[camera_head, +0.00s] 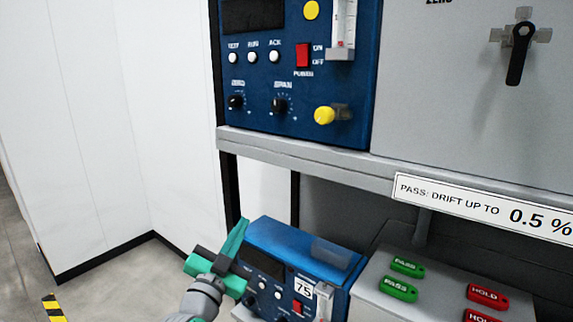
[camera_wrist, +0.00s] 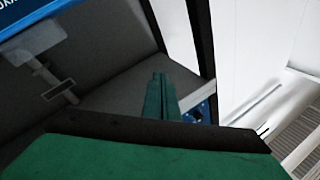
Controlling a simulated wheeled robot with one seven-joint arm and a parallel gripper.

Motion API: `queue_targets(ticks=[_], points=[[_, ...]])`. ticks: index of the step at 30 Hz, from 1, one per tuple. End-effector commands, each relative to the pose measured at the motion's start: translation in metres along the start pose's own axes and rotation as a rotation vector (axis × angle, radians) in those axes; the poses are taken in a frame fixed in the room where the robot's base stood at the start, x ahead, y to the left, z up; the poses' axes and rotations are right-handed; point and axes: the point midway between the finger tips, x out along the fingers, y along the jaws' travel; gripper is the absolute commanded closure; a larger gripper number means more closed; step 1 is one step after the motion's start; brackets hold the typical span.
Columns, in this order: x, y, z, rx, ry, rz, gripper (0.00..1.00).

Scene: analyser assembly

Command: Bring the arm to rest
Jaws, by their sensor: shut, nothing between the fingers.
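My gripper (camera_head: 236,240) is green and shows at the lower middle of the head view, in front of the left end of a small blue analyser box (camera_head: 300,250). Its fingers are together and nothing is between them. In the wrist view, the closed green fingers (camera_wrist: 160,90) point away over a grey surface. The head view does not show whether the gripper touches the box.
A large blue panel (camera_head: 290,90) with knobs stands on a grey shelf (camera_head: 300,152) above my gripper. Green PASS tags (camera_head: 398,288) and red HOLD tags (camera_head: 487,296) lie on a grey surface at right. Open floor (camera_head: 110,285) shows at left.

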Motion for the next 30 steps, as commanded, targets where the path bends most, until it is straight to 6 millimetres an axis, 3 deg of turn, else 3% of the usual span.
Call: queue_targets(ticks=[1,6,15,24,30], points=[[-0.008,0.016,0.019,-0.04,-0.021,-0.01,1.0],[-0.036,0.057,0.067,-0.15,-0.08,-0.061,1.0],[-0.103,0.131,0.133,-0.302,-0.186,-0.142,1.0],[-0.187,0.201,0.174,-0.406,-0.289,-0.205,1.0],[-0.248,0.24,0.185,-0.448,-0.351,-0.235,1.0]])
